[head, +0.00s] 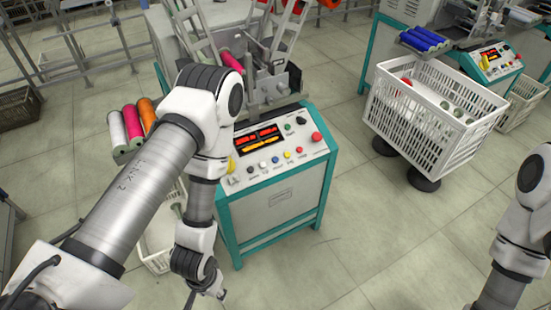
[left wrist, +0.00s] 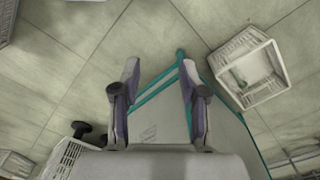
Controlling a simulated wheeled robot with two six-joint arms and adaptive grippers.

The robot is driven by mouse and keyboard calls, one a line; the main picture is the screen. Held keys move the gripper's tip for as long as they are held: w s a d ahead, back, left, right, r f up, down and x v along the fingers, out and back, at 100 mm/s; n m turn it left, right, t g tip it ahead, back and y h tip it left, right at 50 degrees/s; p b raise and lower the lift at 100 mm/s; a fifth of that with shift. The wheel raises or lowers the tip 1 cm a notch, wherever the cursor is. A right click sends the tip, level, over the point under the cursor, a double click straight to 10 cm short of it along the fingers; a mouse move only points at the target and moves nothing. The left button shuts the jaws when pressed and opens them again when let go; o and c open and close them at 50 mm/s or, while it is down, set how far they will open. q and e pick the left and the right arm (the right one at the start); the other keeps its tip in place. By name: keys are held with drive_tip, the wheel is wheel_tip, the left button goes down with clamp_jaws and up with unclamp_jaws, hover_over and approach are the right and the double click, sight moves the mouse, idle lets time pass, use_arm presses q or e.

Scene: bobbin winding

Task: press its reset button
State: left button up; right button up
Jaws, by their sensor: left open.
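The near winding machine has a white control panel (head: 285,145) with red and amber displays (head: 258,138). A row of small buttons (head: 275,160) runs below them, in black, white, blue, yellow and red. A large red knob (head: 316,137) sits at the panel's right. The labels are too small to read, so I cannot tell which button is reset. My left gripper (head: 207,292) hangs low in front of the machine's left side, below and apart from the panel. In the left wrist view the left gripper (left wrist: 159,75) is open and empty, with the teal-framed cabinet (left wrist: 165,115) beyond it.
A white crate (left wrist: 250,70) stands on the floor beside the cabinet. Pink, white and orange bobbins (head: 133,122) sit in a holder at the machine's left. A larger white crate (head: 430,120) stands to the right. The floor in front of the machine is clear.

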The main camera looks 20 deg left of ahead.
use_arm(q)
clamp_jaws()
idle(1.1)
